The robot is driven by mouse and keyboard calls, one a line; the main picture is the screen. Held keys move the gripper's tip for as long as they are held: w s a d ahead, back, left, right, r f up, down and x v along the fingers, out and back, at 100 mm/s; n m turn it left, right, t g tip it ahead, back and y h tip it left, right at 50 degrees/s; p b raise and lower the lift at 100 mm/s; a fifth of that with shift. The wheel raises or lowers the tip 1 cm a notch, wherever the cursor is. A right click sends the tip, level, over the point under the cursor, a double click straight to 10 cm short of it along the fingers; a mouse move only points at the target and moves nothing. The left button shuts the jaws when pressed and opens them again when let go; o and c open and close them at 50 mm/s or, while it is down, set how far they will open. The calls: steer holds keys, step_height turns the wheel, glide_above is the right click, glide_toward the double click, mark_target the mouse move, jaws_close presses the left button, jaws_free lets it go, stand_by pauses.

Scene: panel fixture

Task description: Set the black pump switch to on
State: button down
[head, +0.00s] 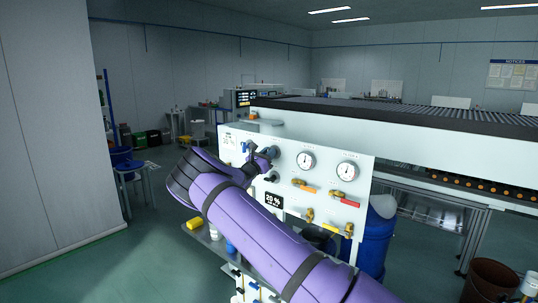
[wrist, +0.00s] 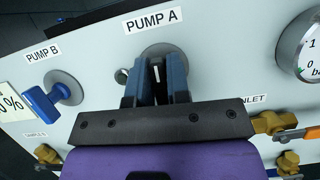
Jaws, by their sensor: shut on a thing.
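The switch under the PUMP A label (wrist: 152,20) sits on a grey round plate on the white panel (wrist: 220,45). Its dark knob (wrist: 157,72), with a pale line, is between my gripper's fingers in the wrist view and mostly hidden by them. The pale line points roughly up the picture. My gripper (wrist: 158,82) is shut on this knob. In the head view my gripper (head: 264,157) is at the panel's upper left, left of the gauges. On/off marks around the knob are not readable.
A blue PUMP B switch (wrist: 52,100) stands just left of my gripper. A pressure gauge (wrist: 306,50) is to the right. A blue barrel (head: 377,238) stands behind the panel.

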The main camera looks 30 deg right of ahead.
steer(key=m+g, duration=0.1)
steer(key=m, duration=0.1)
steer(key=m+g, duration=0.1)
steer(key=m, duration=0.2)
steer(key=shift+m+g, duration=0.3)
steer(key=shift+g, duration=0.1)
steer(key=m+g, duration=0.1)
steer(key=m, duration=0.2)
steer(key=m+g, duration=0.2)
steer(key=m, duration=0.1)
steer(key=shift+s+f, duration=0.1)
steer(key=shift+s, duration=0.05)
steer(key=m+y, duration=0.1)
steer(key=m, duration=0.1)
steer(key=m+g, duration=0.1)
steer(key=m, duration=0.2)
steer(key=shift+f+m+g+y, duration=0.1)
steer(key=shift+m+g+y, duration=0.2)
steer(key=shift+y, duration=0.1)
steer(key=shift+f+m+g+y, duration=0.15)
steer(key=shift+m+y, duration=0.25)
steer(key=shift+m, duration=0.65)
steer(key=shift+r+m+g+y, duration=0.15)
steer(key=shift+m+y, duration=0.25)
steer(key=shift+m, duration=0.65)
steer(key=shift+s+f, duration=0.1)
steer(key=shift+f, duration=0.05)
steer(key=c, duration=1.2)
jaws_free()
steer(key=shift+o, duration=0.2)
